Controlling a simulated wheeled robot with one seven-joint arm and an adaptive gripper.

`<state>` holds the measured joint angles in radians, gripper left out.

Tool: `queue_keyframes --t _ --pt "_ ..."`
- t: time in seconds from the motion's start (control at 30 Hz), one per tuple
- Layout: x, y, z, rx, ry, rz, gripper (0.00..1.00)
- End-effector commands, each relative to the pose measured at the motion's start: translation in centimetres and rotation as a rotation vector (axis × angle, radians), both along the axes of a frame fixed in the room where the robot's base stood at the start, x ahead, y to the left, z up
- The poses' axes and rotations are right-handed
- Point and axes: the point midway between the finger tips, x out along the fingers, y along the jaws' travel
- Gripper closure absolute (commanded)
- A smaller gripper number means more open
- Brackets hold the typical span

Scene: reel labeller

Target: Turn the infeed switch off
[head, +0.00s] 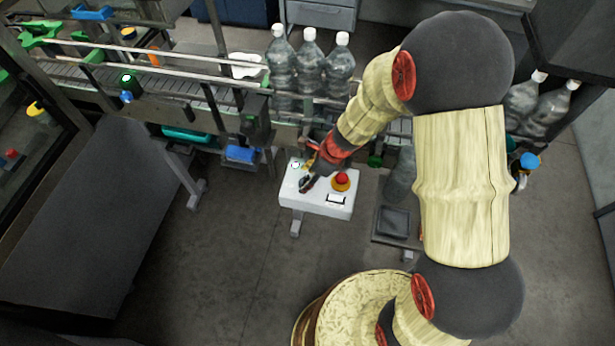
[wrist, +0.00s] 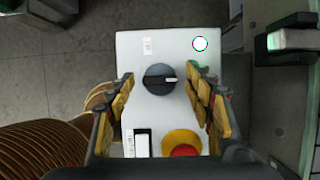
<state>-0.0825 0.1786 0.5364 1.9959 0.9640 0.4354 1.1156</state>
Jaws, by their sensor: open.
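The white control box (head: 318,205) stands on a post in front of the conveyor. In the wrist view the box (wrist: 146,50) carries a black rotary knob (wrist: 160,79), its pale pointer mark facing right. My gripper (wrist: 160,88) is open, with one finger on each side of the knob and nothing held. I cannot tell whether the fingers touch it. In the head view my gripper (head: 308,181) is over the box and hides the knob.
A red push button on a yellow base (wrist: 182,145) and a white rocker switch (wrist: 142,143) sit close below the knob. The conveyor (head: 190,90) with several clear bottles (head: 310,62) runs behind the box. Bare floor (head: 240,240) lies left of the box.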

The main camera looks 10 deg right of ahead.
Motion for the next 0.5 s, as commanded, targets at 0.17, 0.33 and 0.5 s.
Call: queue_keyframes --t 0.17,0.33,0.5 --pt "-0.01 0.00 0.02 0.000 0.000 0.000 0.54" --pt "-0.01 -0.01 0.03 0.000 0.000 0.000 0.64" --pt "-0.01 -0.01 0.03 0.000 0.000 0.000 0.74"
